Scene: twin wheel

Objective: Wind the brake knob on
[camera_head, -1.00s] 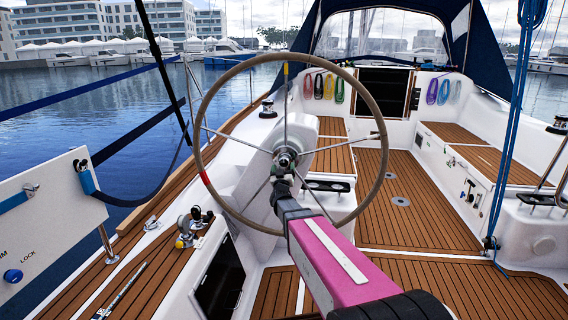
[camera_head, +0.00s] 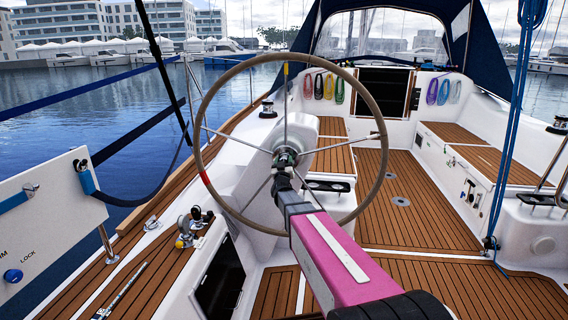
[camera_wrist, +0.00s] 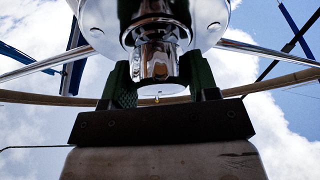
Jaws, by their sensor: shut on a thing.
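The steering wheel (camera_head: 376,98) has a brown rim, a red mark on its left side and thin metal spokes. The brake knob (camera_wrist: 157,58) is a shiny chrome piece at the wheel's hub, and it shows in the head view (camera_head: 285,155) in front of the white pedestal. My gripper (camera_wrist: 160,88) is at the hub, with its dark green fingers shut on the chrome knob from both sides. In the head view my gripper (camera_head: 284,178) meets the hub from the front, below the wheel's centre, and partly hides the knob.
A white panel (camera_head: 50,215) marked LOCK with a blue knob (camera_head: 13,276) stands at left. Wheel spokes (camera_wrist: 265,50) pass close beside my gripper. The teak cockpit floor (camera_head: 405,215) at right is clear.

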